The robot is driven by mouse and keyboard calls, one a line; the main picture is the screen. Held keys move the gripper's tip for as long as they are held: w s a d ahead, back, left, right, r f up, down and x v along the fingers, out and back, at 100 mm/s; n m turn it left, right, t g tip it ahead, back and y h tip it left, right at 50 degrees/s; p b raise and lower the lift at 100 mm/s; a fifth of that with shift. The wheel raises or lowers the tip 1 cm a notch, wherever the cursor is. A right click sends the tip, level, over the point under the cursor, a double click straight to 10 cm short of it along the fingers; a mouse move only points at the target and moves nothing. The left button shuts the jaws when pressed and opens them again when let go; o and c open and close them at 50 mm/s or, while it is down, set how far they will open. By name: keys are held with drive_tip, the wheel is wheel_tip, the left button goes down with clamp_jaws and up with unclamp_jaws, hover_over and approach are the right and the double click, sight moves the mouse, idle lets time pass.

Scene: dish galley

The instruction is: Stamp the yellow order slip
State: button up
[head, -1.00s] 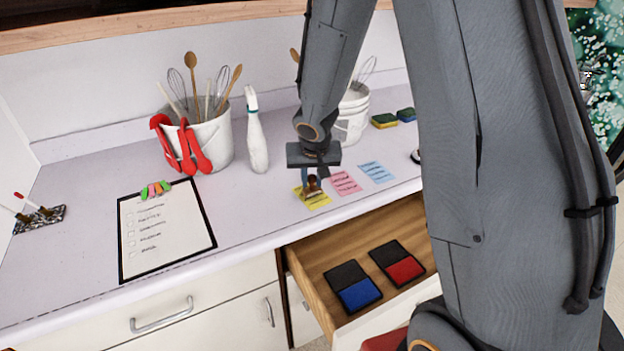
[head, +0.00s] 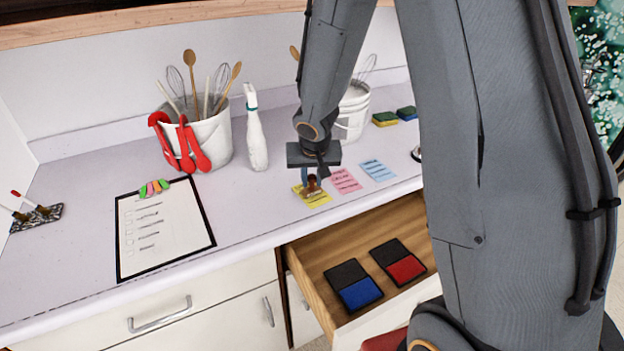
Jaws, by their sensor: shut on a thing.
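The yellow order slip (head: 319,200) lies flat on the counter near its front edge, partly covered by my gripper and what it holds. My gripper (head: 313,182) points down over the slip and is shut on a small brown stamp (head: 313,188). The stamp is upright at the slip; I cannot tell whether its base touches the paper. A pink slip (head: 345,180) and a blue slip (head: 378,170) lie in a row to the right. The open drawer (head: 316,262) below holds a blue ink pad (head: 361,293) and a red ink pad (head: 405,269).
A clipboard (head: 165,236) lies to the left on the counter. Behind stand a bucket of utensils (head: 213,140), a white bottle (head: 256,140) and a second bucket (head: 352,118). Sponges (head: 385,119) lie at the back right. The counter between clipboard and slips is clear.

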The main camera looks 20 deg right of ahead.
idle(0.4)
wheel_tip(320, 180, up, 7)
drive_tip(key=p, duration=0.7)
idle(0.9)
